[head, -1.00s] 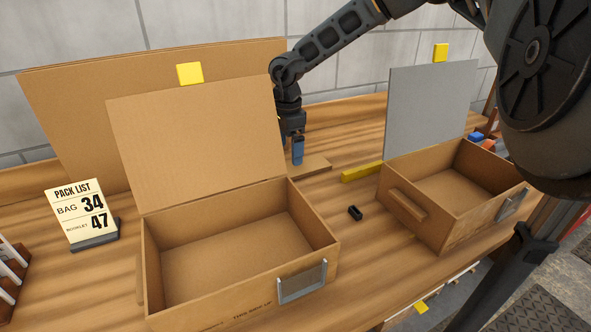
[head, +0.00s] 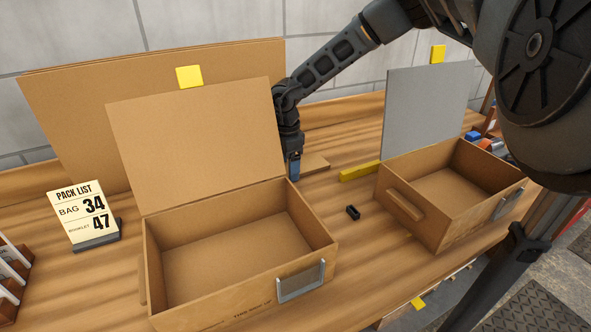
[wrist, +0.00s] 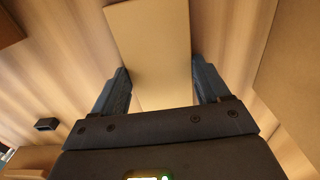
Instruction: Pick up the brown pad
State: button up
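The brown pad (head: 315,163) is a thin flat board lying on the wooden table behind the gap between the two boxes. My gripper (head: 294,172) points down at its left end, low over the table, partly hidden behind the lid of the left box. In the wrist view the pad (wrist: 150,40) reaches in between the two fingers of my gripper (wrist: 163,78). The fingers stand wide apart, one along each side of the pad. I see no clear grip on it; contact is hard to tell.
An open cardboard box (head: 320,240) with a raised lid stands in front of my gripper. Another open box (head: 410,215) with a grey lid stands to the right. A yellow bar (head: 359,172) and a small black block (head: 353,212) lie between them. A pack list sign (head: 83,212) stands at left.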

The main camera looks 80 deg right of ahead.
jog(key=c, duration=0.6)
jog(key=shift+o, duration=0.2)
